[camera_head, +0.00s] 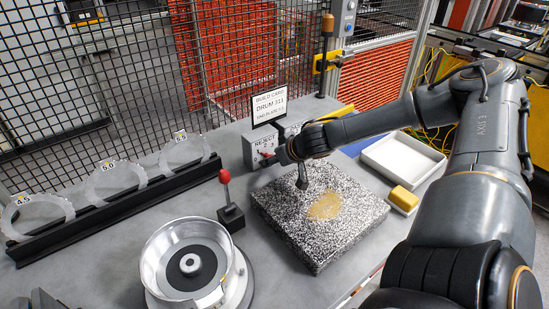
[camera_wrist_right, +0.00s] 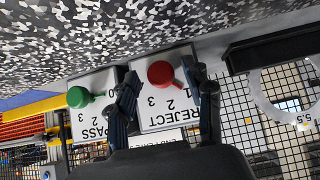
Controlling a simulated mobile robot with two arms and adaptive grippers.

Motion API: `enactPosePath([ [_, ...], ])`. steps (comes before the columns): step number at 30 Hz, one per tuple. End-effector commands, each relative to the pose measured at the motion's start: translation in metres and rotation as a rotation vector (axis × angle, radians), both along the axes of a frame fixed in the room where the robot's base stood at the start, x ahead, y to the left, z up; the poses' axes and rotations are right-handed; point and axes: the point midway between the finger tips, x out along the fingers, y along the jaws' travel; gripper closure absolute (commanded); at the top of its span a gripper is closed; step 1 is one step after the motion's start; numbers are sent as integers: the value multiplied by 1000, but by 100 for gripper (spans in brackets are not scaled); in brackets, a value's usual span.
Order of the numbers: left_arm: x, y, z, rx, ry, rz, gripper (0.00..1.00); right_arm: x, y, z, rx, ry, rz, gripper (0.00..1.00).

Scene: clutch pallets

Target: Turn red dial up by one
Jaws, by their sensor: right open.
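The red dial (camera_wrist_right: 162,74) is a red knob on a grey box marked REJECT, with the numbers 1, 2 and 3, seen upside down in the right wrist view. In the head view the REJECT box (camera_head: 256,147) stands behind the speckled block, with a bit of red showing beside my gripper. My right gripper (camera_wrist_right: 168,88) is open, with one finger on each side of the red dial. The right finger looks very near the knob; I cannot tell whether it touches.
A green dial (camera_wrist_right: 79,97) on the PASS box is close beside. A speckled block (camera_head: 300,235) lies below my right arm. A red-knobbed lever (camera_head: 225,178), a metal drum (camera_head: 170,236) and a rack of clear rings (camera_head: 115,208) stand to the left. Mesh fencing is behind.

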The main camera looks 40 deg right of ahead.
Motion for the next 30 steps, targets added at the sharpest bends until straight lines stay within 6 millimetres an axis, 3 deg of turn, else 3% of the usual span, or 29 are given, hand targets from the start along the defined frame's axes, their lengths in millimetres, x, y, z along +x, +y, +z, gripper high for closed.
enactPosePath([
  [7, 2, 0, 0, -1, -3, 0, 68, 0, 0, 0, 0, -1, 0, 51],
  [12, 3, 0, 0, -1, -4, 0, 68, 0, 0, 0, 0, -1, 0, 86],
  [15, 3, 0, 0, -1, -4, 0, 68, 0, 0, 0, 0, 0, 0, 100],
  [30, 3, 0, 6, -1, -5, -1, 68, 0, -3, 2, 140, -18, -2, 100],
])
